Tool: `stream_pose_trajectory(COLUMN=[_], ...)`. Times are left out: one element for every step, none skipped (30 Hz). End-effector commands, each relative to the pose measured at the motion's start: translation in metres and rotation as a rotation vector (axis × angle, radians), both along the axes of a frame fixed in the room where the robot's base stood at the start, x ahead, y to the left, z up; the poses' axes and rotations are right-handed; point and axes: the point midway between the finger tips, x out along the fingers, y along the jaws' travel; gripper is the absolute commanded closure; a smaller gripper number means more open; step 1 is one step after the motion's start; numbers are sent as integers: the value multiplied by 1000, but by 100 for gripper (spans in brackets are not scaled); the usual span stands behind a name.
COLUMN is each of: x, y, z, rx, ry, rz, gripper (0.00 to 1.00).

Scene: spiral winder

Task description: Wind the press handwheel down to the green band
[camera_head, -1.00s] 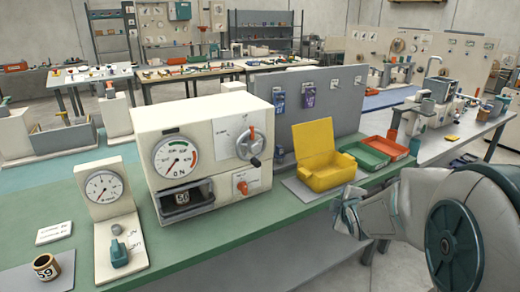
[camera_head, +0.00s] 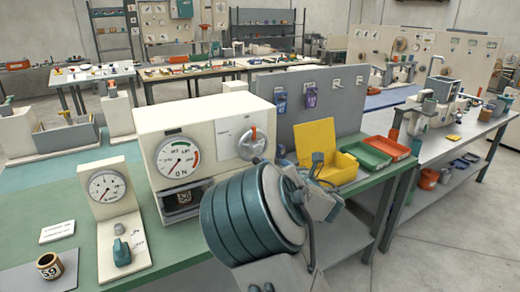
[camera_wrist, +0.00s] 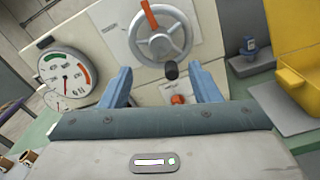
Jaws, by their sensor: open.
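The press (camera_head: 210,130) is a cream box on the green bench. Its handwheel (camera_head: 252,143) is a grey ring with an orange-red mark at the top; in the wrist view the handwheel (camera_wrist: 160,38) shows ahead, its black knob (camera_wrist: 171,70) at the lower right of the rim. The dial (camera_head: 178,157), left of the wheel, carries green and red bands; the needle's exact reading is too small to tell. My gripper (camera_wrist: 163,84) is open and empty, its blue fingers spread on either side below the knob, apart from the wheel. In the head view my arm hides the press's lower right.
An orange-red knob (camera_wrist: 178,99) sits below the wheel between my fingers in the wrist view. A yellow open box (camera_head: 325,150) and a green tray (camera_head: 364,157) stand right of the press. A smaller gauge stand (camera_head: 108,190) is at left. A grey panel rises behind.

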Motion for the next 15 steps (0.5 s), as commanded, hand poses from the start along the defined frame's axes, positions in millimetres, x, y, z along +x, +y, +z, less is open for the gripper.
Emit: stream_pose_trajectory(x=[9, 14, 20, 25, 31, 37, 42, 47, 53, 58, 62, 67, 70, 74, 77], y=[6, 10, 14, 17, 20, 25, 28, 31, 35, 38, 41, 45, 47, 49, 51], z=[2, 2, 2, 2, 2, 2, 2, 2, 2, 3, 2, 2, 2, 2, 2], rx=[-4, -4, -4, -2, -4, -4, -3, -1, -3, -2, -2, 0, 1, 0, -1], ry=[-1, -1, 1, 0, 0, 0, 0, 1, 1, 0, 0, 2, 1, 0, 1], rz=[2, 2, 1, -1, 1, 1, 1, 0, 0, 0, -1, -1, -1, -1, -1], gripper=[44, 44, 44, 44, 44, 44, 44, 44, 44, 44, 44, 44, 44, 44, 44])
